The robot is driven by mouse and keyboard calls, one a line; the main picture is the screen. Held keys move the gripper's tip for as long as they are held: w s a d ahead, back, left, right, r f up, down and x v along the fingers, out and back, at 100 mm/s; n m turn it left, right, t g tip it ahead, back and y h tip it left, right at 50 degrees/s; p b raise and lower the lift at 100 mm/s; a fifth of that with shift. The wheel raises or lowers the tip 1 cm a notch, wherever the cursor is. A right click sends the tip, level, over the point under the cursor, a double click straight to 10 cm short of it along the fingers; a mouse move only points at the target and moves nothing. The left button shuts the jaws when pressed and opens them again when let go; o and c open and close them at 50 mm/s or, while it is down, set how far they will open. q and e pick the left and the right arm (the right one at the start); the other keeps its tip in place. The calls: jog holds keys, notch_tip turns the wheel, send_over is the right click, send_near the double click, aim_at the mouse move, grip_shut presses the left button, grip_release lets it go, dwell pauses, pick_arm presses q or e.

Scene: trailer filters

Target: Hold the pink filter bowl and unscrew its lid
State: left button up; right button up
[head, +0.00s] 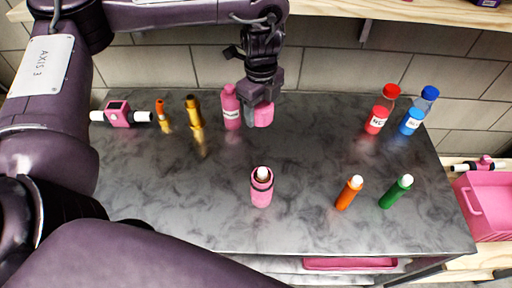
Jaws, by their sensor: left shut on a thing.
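My left gripper (258,115) hangs over the back middle of the table, pointing down. It is shut on a small pink piece (265,117), mostly hidden by the fingers; I cannot tell whether this is the filter bowl or its lid. A pink bottle with a label (231,110) stands just left of the gripper. A pink container with a white top (262,190) stands in front of the gripper, apart from it. A pink block with white pipe ends (117,114) lies at the back left. My right gripper is not in view.
Two amber-brown fittings (195,112) (163,113) stand at the left back. Red (377,118) and blue (413,119) bottles stand at the back right. Orange (347,195) and green (393,193) bottles stand at the front right. A pink crate (490,210) is beyond the table's right edge. The grey table (190,215) is clear at front left.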

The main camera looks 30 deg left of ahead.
pick_arm(q)
jog(key=a+m+p, duration=0.1)
jog(key=m, duration=0.3)
jog(key=b, duration=0.5)
send_over(255, 163)
notch_tip(255, 163, down, 17)
jog(key=shift+w+r, duration=0.1)
jog(key=shift+r, duration=0.05)
notch_tip(255, 163, down, 3)
jog(key=shift+f+b, duration=0.15)
jog(key=shift+b, duration=0.35)
jog(key=shift+f, duration=0.25)
jog(key=o, duration=0.6)
jog(key=shift+f, duration=0.15)
jog(key=o, duration=0.5)
